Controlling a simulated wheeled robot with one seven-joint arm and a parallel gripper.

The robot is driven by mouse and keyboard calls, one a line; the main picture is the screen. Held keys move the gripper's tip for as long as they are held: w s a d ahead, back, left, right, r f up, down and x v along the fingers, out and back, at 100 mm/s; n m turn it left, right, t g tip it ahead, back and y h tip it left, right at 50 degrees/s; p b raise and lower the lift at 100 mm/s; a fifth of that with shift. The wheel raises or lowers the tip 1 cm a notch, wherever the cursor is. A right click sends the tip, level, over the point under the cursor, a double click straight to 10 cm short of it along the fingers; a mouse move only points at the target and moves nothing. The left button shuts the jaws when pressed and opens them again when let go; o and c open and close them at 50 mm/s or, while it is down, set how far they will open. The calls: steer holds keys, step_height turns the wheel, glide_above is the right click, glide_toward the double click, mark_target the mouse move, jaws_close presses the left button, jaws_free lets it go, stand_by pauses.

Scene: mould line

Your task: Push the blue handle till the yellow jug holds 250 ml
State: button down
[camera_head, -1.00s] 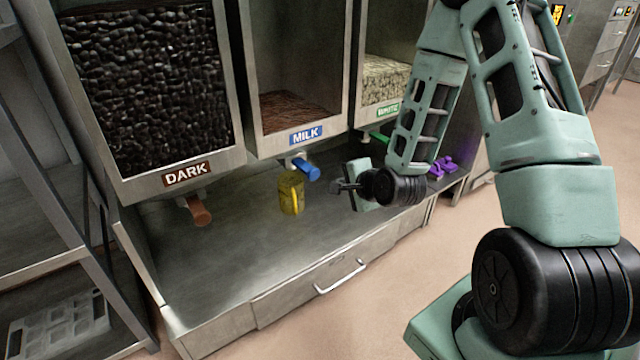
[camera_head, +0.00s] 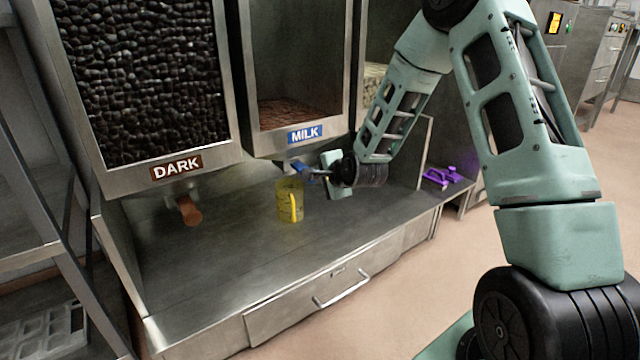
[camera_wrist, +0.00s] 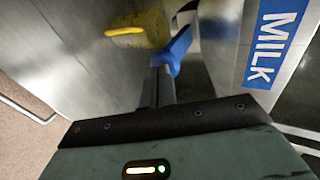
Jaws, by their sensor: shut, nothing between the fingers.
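The blue handle (camera_head: 299,167) sticks out under the MILK dispenser (camera_head: 297,122); it also shows in the wrist view (camera_wrist: 180,45). The yellow jug (camera_head: 284,204) stands upright on the steel counter below the spout, its handle towards the camera; part of it shows in the wrist view (camera_wrist: 150,22). My gripper (camera_head: 312,173) is shut and empty, its tips right at the blue handle. In the wrist view my gripper (camera_wrist: 160,72) reaches the handle's near side; I cannot tell whether they touch. The level inside the jug cannot be read.
The DARK dispenser (camera_head: 140,90) with its brown handle (camera_head: 189,211) is at left. Purple items (camera_head: 443,176) lie at the counter's right end. The steel counter (camera_head: 215,270) is clear in front of the jug. A shelf rack stands at far left.

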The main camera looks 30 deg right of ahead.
steer(key=shift+w, duration=0.1)
steer(key=w+p, duration=0.1)
steer(key=w, duration=0.1)
steer(key=shift+w+r, duration=0.1)
steer(key=shift+w, duration=0.3)
steer(key=shift+a, duration=0.1)
